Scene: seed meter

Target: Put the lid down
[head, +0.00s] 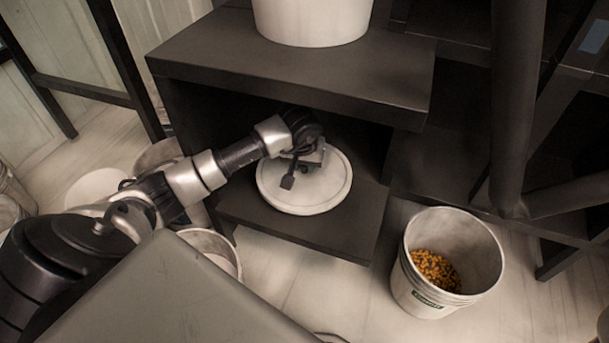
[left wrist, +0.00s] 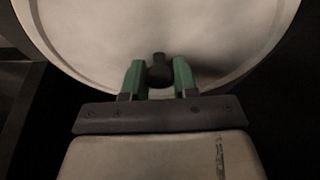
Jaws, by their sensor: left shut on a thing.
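The lid (head: 325,190) is a round, off-white disc with a raised rim. It lies flat over the lower shelf (head: 365,225) of the dark stand in the head view; I cannot tell whether it rests on the shelf. My left gripper (head: 290,180) is over the lid. In the left wrist view the left gripper (left wrist: 159,75) has its green fingers shut on the lid's small dark knob (left wrist: 159,68). The lid (left wrist: 100,30) fills the upper part of that view. My right gripper is not in view.
The upper shelf (head: 290,75) overhangs the lid and holds a white bucket (head: 312,18). A white bucket (head: 420,285) with orange-yellow seeds (head: 437,270) stands on the floor at right. More buckets stand at left. A dark frame post (head: 515,100) rises at right.

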